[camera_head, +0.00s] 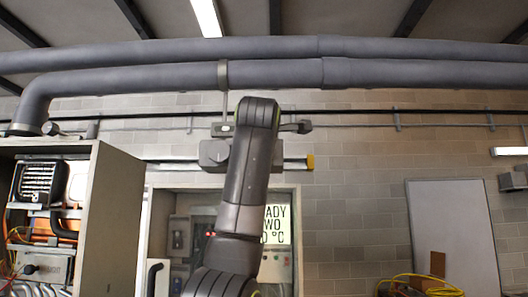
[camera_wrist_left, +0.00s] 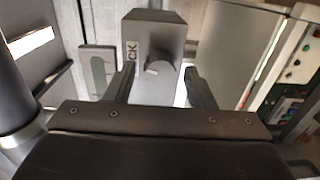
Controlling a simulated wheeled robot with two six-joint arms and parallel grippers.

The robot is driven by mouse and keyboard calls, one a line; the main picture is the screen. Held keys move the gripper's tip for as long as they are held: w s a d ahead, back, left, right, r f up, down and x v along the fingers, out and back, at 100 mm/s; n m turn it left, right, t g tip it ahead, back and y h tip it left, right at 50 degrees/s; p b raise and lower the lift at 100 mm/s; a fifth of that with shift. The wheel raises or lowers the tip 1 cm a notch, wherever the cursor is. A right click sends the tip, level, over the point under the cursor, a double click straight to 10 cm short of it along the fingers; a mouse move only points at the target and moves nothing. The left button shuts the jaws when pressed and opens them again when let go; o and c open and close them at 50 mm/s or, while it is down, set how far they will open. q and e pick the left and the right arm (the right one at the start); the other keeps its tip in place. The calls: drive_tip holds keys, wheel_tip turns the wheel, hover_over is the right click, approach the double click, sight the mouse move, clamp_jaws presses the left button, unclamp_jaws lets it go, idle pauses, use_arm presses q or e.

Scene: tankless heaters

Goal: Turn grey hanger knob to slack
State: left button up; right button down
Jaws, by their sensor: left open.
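The grey hanger box (camera_wrist_left: 170,35) fills the upper middle of the left wrist view. A small round grey knob (camera_wrist_left: 158,70) with a pale pointer face is on its front. My left gripper (camera_wrist_left: 159,74) is open, with one finger on each side of the knob. I cannot tell whether either finger touches it. In the head view my raised arm (camera_head: 250,160) hides the knob and the gripper tips. A hanger strap (camera_head: 223,75) goes around the lower pipe. My right gripper is in neither view.
Two thick grey pipes (camera_head: 280,48) run across the top of the head view. An open heater cabinet (camera_head: 118,215) stands at left. An electrical panel (camera_head: 180,240) is behind my arm. A whiteboard (camera_head: 455,230) leans on the brick wall at right.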

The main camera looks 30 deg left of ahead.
use_arm(q)
drive_tip(key=b+v, duration=0.7)
drive_tip(key=v, duration=1)
drive_tip(key=shift+s, duration=0.2)
drive_tip(key=shift+w+d+f, duration=0.1)
drive_tip(key=shift+f, duration=0.05)
